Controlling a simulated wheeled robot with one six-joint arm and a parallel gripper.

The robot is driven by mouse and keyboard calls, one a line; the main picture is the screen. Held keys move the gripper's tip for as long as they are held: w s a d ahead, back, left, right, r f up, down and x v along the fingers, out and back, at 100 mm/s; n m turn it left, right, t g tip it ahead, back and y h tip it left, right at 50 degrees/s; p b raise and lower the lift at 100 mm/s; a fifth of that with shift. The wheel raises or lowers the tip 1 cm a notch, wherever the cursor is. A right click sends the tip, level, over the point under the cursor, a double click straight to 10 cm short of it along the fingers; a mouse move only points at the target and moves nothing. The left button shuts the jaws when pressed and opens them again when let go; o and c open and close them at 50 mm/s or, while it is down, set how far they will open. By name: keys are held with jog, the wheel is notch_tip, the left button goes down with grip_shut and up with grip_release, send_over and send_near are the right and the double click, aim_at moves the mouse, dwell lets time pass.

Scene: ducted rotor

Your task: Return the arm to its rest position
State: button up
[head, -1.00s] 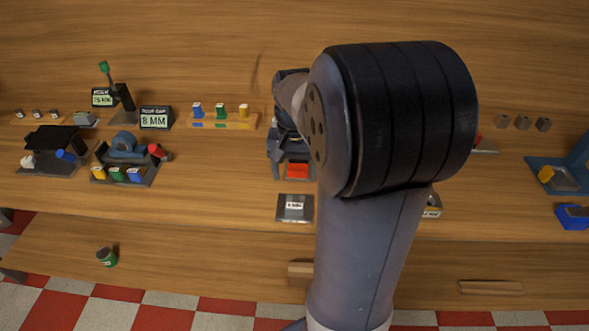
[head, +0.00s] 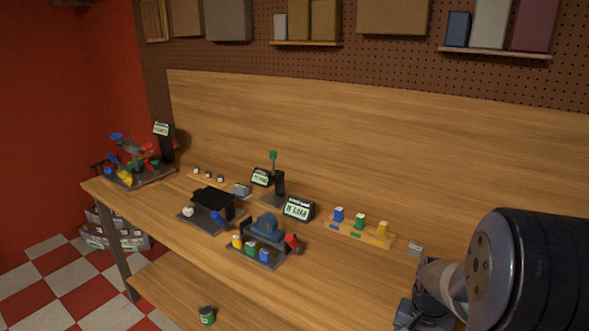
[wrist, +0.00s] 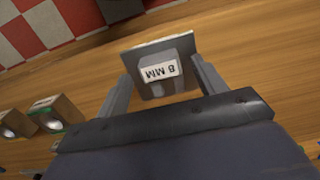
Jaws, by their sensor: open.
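My arm (head: 535,275) fills the lower right of the head view, with its smaller wrist links (head: 440,285) beside it. My gripper's fingers are out of sight there. In the wrist view my gripper (wrist: 161,68) is open, its two grey fingers spread apart. A grey block labelled "8 MM" (wrist: 158,73) on a flat grey plate (wrist: 183,45) appears between and beyond the fingertips. I cannot tell how far it is from them, but neither finger is seen closed on it.
The wooden bench (head: 330,285) carries a black-topped stand (head: 212,198), a blue-and-grey fixture (head: 268,228), a rack with coloured pieces (head: 360,228) and a small grey block (head: 415,249). Two holed blocks (wrist: 58,111) lie left in the wrist view. A green can (head: 207,315) sits lower down.

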notch_tip(320, 180, down, 2)
jog(key=shift+f, duration=0.1)
jog(key=shift+r, duration=1.9)
